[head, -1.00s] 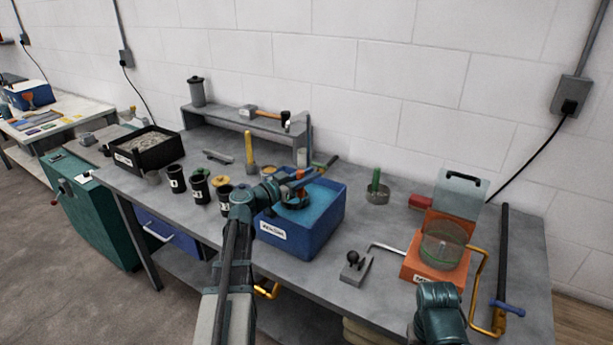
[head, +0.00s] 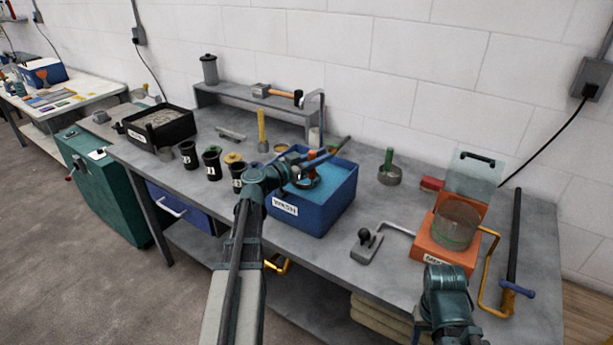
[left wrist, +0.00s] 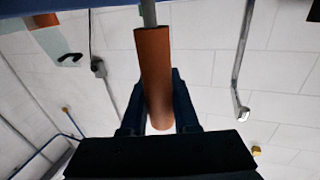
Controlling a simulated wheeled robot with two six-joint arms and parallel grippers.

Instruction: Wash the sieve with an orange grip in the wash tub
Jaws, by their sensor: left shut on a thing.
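The blue wash tub (head: 318,215) with a "WASH" label stands on the workbench, with blue water inside. My left gripper (head: 300,168) reaches over the tub and is shut on the upright orange grip (head: 312,156) of the sieve. The sieve's round lower part (head: 305,184) sits within the tub's outline at the water; how deep it is, I cannot tell. In the left wrist view the orange grip (left wrist: 154,75) stands between both fingers. My right arm shows at the lower right of the head view, but its fingers do not.
A green-gripped sieve (head: 389,172) stands right of the tub. Several black cups (head: 212,165) stand left of it. An orange box (head: 445,245) with a clear round vessel and a small grey lever block (head: 367,247) are at the right. A shelf (head: 245,100) stands behind.

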